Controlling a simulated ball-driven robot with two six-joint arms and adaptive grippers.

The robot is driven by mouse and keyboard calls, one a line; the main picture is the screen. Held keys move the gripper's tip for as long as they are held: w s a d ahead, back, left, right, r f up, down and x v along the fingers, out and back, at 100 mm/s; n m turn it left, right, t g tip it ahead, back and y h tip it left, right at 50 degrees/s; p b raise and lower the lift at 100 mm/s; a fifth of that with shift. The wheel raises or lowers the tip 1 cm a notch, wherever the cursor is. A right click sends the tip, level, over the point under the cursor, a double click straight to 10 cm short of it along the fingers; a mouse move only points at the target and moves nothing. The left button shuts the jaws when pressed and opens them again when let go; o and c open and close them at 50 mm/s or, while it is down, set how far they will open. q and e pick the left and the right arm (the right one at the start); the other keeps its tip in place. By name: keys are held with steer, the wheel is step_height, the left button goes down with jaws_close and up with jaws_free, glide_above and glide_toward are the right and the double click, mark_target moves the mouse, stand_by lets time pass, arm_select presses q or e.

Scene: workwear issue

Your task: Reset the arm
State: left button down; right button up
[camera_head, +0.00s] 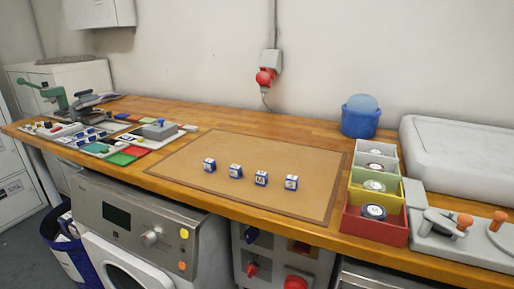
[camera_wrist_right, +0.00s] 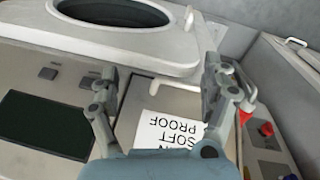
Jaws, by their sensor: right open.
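My right gripper (camera_wrist_right: 160,70) shows in the right wrist view, with its two fingers wide apart and nothing between them. Its fingers point at machine fronts, over a white sign (camera_wrist_right: 165,132) with upside-down black lettering. Neither gripper nor arm shows in the head view. My left gripper is in neither view.
The wooden bench (camera_head: 215,198) carries a brown mat (camera_head: 250,155) with several small blue-and-white blocks. Coloured bins (camera_head: 372,228) and a blue bucket (camera_head: 360,120) stand right; a green press (camera_head: 52,92) stands left. In the wrist view, a dark panel (camera_wrist_right: 45,125) and red handle (camera_wrist_right: 247,112) flank the sign.

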arm_select(q)
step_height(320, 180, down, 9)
steer(key=b, duration=0.7)
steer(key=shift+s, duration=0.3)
arm_select(e)
steer(key=s+d+f+n, duration=0.1)
steer(key=s+d+f, duration=0.1)
steer(key=s+f, duration=1.2)
steer(key=s+d+f+n, duration=0.1)
steer(key=s+f, duration=1.3)
steer(key=s, duration=0.1)
steer(key=shift+s+d+f+n+t+y, duration=0.2)
steer(key=shift+s+d+n+t+y, duration=0.1)
steer(key=shift+d+t, duration=0.1)
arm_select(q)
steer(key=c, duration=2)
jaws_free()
arm_select(e)
steer(key=shift+c, duration=0.4)
